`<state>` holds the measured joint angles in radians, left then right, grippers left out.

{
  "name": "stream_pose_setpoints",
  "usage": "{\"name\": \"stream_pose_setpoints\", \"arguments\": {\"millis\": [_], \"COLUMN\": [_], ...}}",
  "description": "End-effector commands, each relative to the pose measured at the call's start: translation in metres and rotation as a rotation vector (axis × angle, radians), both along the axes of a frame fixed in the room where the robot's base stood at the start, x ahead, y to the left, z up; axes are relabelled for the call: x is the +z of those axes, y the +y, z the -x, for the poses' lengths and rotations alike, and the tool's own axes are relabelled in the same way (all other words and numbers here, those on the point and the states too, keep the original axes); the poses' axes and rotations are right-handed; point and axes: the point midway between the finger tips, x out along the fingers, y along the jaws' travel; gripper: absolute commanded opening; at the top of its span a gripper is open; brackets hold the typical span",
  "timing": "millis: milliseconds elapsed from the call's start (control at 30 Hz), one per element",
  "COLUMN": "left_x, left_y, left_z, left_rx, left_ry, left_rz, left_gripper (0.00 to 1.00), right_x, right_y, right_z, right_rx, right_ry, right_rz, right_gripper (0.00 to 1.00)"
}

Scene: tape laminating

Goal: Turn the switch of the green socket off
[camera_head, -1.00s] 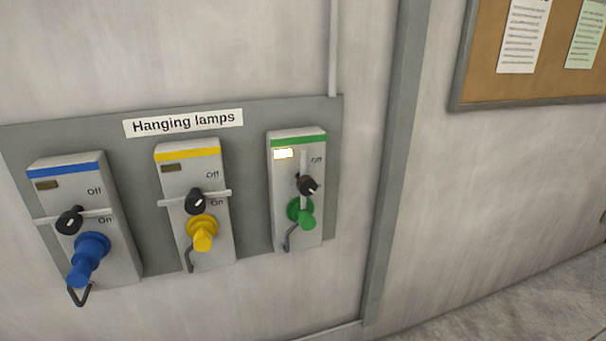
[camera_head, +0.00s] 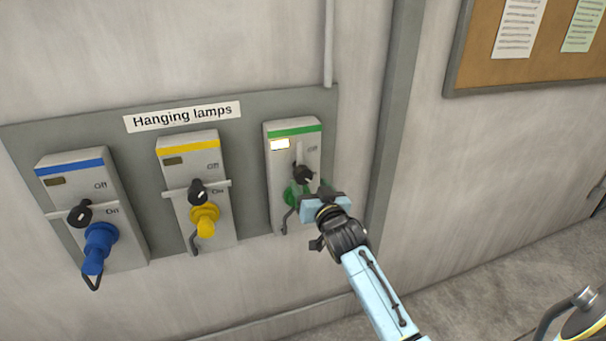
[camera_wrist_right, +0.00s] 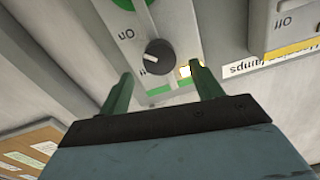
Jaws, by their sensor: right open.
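The green socket (camera_head: 294,128) is a grey box with a green stripe, at the right of the wall panel. Its black switch knob (camera_head: 303,174) is in front of a pale upright bar, near the Off label; the indicator (camera_head: 280,144) is lit white. The green plug (camera_head: 292,195) below is partly hidden by my right gripper (camera_head: 318,196). In the right wrist view the knob (camera_wrist_right: 158,56) shows ahead, just beyond the gap between the two spread fingers of the right gripper (camera_wrist_right: 162,78). My left gripper is not in view.
The yellow socket (camera_head: 190,160) and blue socket (camera_head: 75,175) are to the left on the same grey panel (camera_head: 60,133), with unlit indicators. A vertical grey post (camera_head: 393,110) and a notice board (camera_head: 558,40) are to the right.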

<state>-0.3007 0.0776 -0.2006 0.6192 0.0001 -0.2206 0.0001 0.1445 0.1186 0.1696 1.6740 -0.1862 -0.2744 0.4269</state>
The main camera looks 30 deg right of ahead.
Motion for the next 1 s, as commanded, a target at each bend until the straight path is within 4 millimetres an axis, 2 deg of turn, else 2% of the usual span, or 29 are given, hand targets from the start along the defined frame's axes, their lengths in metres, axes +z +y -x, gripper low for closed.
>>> {"name": "stream_pose_setpoints", "arguments": {"millis": [33,200,400,833,1000], "left_x": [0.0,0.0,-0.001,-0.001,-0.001], "left_y": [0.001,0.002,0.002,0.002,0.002], "left_z": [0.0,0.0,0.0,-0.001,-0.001], "left_rx": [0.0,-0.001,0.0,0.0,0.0], "left_ry": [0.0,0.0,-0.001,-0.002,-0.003], "left_rz": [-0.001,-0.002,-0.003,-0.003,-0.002], "left_gripper": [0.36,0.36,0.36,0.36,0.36], "right_x": [0.002,0.001,0.0,0.0,0.0], "right_y": [-0.003,-0.009,-0.014,-0.015,-0.015], "right_z": [-0.01,-0.036,-0.056,-0.062,-0.062], "right_rx": [0.0,0.0,0.0,0.0,0.0], "right_ry": [-0.002,0.0,0.0,0.001,0.001], "right_rz": [0.001,-0.001,0.0,0.0,0.0], "right_gripper": [0.65,0.65,0.65,0.65,0.44]}}
